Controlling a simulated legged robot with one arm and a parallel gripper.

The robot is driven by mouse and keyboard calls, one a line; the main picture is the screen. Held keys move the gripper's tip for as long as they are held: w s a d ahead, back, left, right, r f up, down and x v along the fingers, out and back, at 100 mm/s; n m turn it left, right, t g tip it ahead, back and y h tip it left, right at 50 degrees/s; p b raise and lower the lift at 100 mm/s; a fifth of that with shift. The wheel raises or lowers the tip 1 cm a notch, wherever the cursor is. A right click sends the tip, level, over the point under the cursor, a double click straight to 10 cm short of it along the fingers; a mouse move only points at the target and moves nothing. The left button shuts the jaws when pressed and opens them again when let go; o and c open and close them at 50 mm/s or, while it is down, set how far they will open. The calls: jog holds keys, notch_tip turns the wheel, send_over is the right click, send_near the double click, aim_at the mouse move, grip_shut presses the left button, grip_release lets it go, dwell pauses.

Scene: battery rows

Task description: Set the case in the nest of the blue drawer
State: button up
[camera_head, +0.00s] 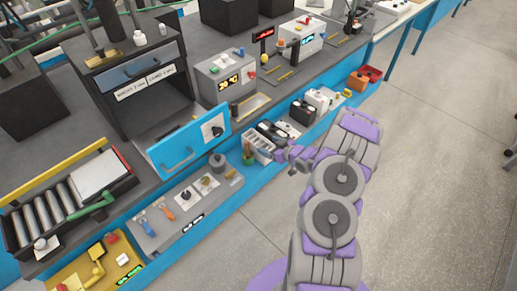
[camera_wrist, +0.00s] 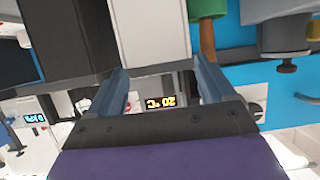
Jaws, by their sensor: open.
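The blue drawer (camera_head: 188,142) is the blue panel with a handle at the left centre of the head view. Its nest cannot be made out there. In the wrist view the drawer's blue front and handle (camera_wrist: 306,99) show at the right. My gripper (camera_head: 281,155) is low over the front of the bench, right of the drawer. In the wrist view my gripper (camera_wrist: 160,68) is open, with its two fingers apart and nothing clearly held between them. A pale block (camera_wrist: 152,30) lies beyond the fingertips. I cannot tell which thing is the case.
A white divided tray (camera_head: 259,146) and dark blocks (camera_head: 303,112) stand close to my gripper. A grey lidded pot (camera_head: 218,160) and small tools (camera_head: 167,213) lie left. A grey box with a display (camera_head: 227,77) stands behind. The floor (camera_head: 430,180) at right is clear.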

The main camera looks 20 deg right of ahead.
aim_at(256, 140)
jog(key=shift+b+x, duration=0.9)
jog(key=shift+x, duration=1.8)
jog(key=shift+r, duration=0.15)
grip_shut()
